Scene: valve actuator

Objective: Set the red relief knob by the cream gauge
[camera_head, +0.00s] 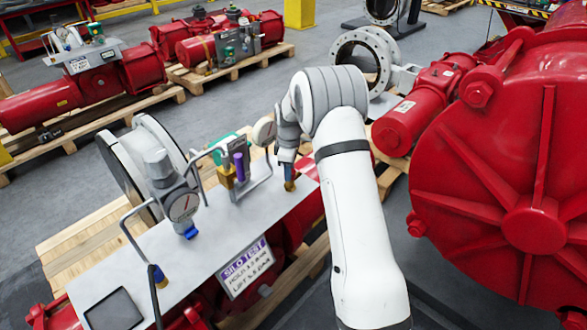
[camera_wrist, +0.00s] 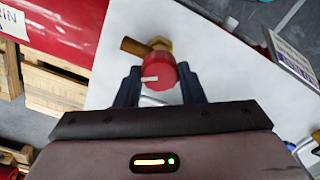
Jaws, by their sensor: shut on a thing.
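The red relief knob (camera_wrist: 161,73) shows in the wrist view, with a white pointer mark toward its left side. A brass fitting (camera_wrist: 150,46) is just behind it. My gripper (camera_wrist: 160,84) has one dark finger on each side of the knob and is shut on it. In the head view my gripper (camera_head: 287,160) is at the right end of the grey panel (camera_head: 215,235), above a brass fitting (camera_head: 290,186); the knob is hidden there. A gauge with a cream face (camera_head: 264,131) is just left of my gripper. Its reading is too small to tell.
Another gauge (camera_head: 183,206) stands on the panel at left, with bent tubes near it. A purple-handled valve (camera_head: 239,167) stands mid-panel. A sign reading SILO TEST (camera_head: 245,268) is on the front edge. A large red actuator (camera_head: 520,190) is close to my arm's right.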

